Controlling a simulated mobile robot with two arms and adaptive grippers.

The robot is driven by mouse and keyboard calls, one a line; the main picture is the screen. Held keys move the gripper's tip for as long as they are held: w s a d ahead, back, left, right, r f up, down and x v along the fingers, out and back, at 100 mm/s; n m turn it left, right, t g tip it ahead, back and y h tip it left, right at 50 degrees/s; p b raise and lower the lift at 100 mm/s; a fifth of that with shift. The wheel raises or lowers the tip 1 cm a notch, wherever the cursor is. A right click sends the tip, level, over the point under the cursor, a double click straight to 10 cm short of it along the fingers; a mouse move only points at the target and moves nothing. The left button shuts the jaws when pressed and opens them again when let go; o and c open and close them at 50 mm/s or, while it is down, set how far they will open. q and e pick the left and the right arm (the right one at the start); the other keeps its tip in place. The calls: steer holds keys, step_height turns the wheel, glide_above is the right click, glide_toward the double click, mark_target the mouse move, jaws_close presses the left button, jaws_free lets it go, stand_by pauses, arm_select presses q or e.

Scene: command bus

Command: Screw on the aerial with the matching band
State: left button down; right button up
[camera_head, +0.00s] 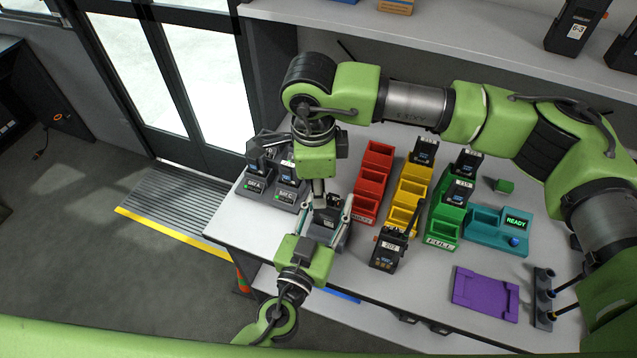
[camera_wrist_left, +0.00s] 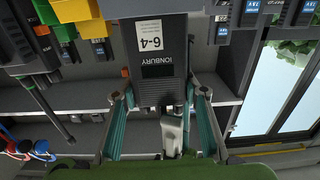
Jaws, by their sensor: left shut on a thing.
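My left gripper (camera_head: 325,218) has its fingers on both sides of a dark radio (camera_head: 328,213). In the left wrist view the radio (camera_wrist_left: 163,60) fills the space between the fingers (camera_wrist_left: 160,105) and bears a white 6-4 label and the name IONBURY. My right gripper (camera_head: 318,188) points down from above, close over the radio's top; its fingertips are too small to read. No aerial shows clearly in it. A dark rack (camera_head: 543,312) at the table's right holds aerials (camera_head: 567,286); their bands are hard to tell.
A purple mat (camera_head: 470,290) lies bare on the table (camera_head: 430,320). Another radio (camera_head: 388,250) with an aerial stands right of my left gripper. Red (camera_head: 372,180), yellow (camera_head: 407,195) and green (camera_head: 443,222) bins and a teal READY unit (camera_head: 485,238) stand behind. Chargers (camera_head: 285,195) stand at left.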

steer(key=shift+c, duration=0.5)
jaws_close()
steer(key=shift+o, duration=1.3)
jaws_free()
steer(key=shift+r, duration=0.1)
steer(key=r, duration=0.8)
steer(key=s+r, duration=0.1)
steer(key=r, duration=0.2)
steer(key=shift+a+r, duration=0.25)
steer(key=shift+r, duration=0.15)
arm_select(q)
steer(key=c, duration=1.2)
jaws_free()
